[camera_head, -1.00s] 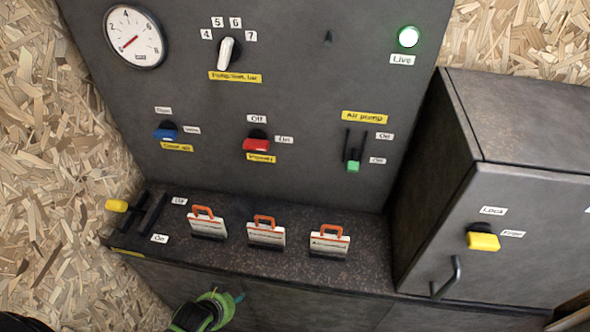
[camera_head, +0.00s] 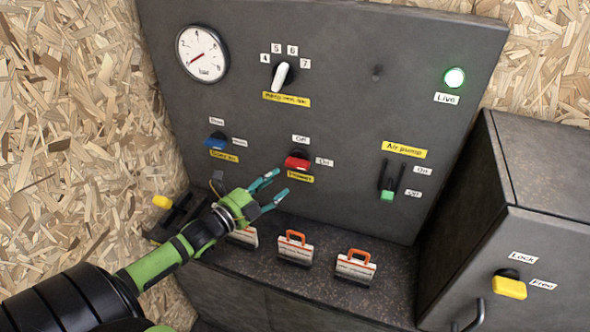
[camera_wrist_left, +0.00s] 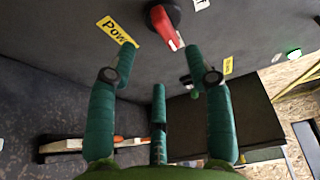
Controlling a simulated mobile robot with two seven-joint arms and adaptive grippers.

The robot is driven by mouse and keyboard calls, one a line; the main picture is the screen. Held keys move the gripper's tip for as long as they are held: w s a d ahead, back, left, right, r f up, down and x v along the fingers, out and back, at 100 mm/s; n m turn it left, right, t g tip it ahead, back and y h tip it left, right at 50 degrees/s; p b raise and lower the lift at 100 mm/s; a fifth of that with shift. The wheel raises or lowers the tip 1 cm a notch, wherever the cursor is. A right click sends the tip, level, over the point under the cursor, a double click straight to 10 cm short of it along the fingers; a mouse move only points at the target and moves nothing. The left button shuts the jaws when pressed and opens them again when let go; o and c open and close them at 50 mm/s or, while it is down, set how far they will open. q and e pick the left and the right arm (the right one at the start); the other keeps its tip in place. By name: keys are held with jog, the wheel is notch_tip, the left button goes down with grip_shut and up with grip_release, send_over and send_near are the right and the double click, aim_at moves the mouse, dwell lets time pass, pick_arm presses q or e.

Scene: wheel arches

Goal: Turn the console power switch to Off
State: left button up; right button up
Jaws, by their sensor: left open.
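The console power switch (camera_head: 297,163) is a red handle on a black base, on the upright panel, with an Off label (camera_head: 301,139) above and an On label (camera_head: 325,161) to its right. The handle appears to lie sideways, level with On. In the left wrist view the red switch (camera_wrist_left: 167,27) is at the top, beyond the fingertips. My left gripper (camera_head: 280,183) is open, just left of and below the switch in the head view. Its fingers (camera_wrist_left: 159,56) look empty, with a gap to the handle. My right gripper is not in view.
A blue switch (camera_head: 215,141) is left of the red one and a green slider (camera_head: 387,195) to its right. Orange-handled tags (camera_head: 295,247) stand on the ledge below; one is partly behind my gripper. A grey cabinet (camera_head: 560,245) projects at the right.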

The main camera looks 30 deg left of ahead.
aim_at(293, 168)
pick_arm(q)
jog(key=shift+w+d+r+p, duration=0.15)
jog(key=shift+w+p, duration=0.1)
jog(key=shift+w, duration=0.9)
jog(key=shift+w+d+p, duration=0.2)
jog(key=shift+w+p, duration=0.05)
jog(key=shift+w, duration=0.95)
jog(key=shift+w+d+r+p, duration=0.15)
jog(key=shift+w+p, duration=0.1)
jog(key=shift+w, duration=0.9)
jog(key=shift+f, duration=0.1)
grip_shut()
